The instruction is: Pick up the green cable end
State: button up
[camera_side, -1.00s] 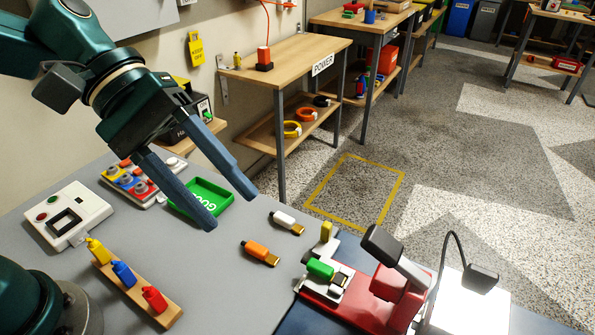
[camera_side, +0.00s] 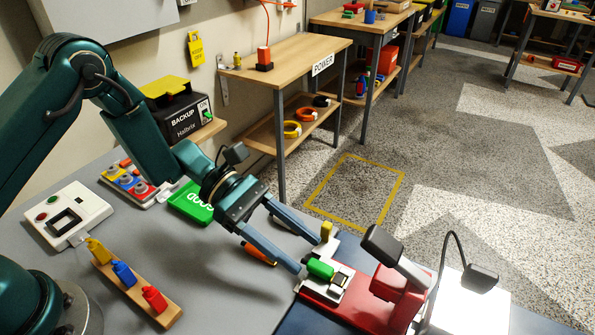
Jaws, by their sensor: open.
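The green cable end (camera_side: 320,268) lies in a white holder (camera_side: 338,285) on the red fixture (camera_side: 385,300), right of the table's middle. My gripper (camera_side: 308,256) is open. Its two long blue fingers reach down and right, with the tips close to the left side of the green cable end. I cannot tell whether a fingertip touches it. The orange cable end (camera_side: 258,254) lies on the grey table and is partly hidden behind the near finger. The white cable end is mostly hidden by the gripper.
A yellow piece (camera_side: 326,231) stands upright behind the green cable end. The fixture's dark-topped lever (camera_side: 385,244) rises to its right. A green tray (camera_side: 190,204) lies behind my arm.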

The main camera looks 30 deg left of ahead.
aim_at(324, 267)
jog(key=shift+x, duration=2)
grip_shut()
jog(key=shift+r, duration=0.1)
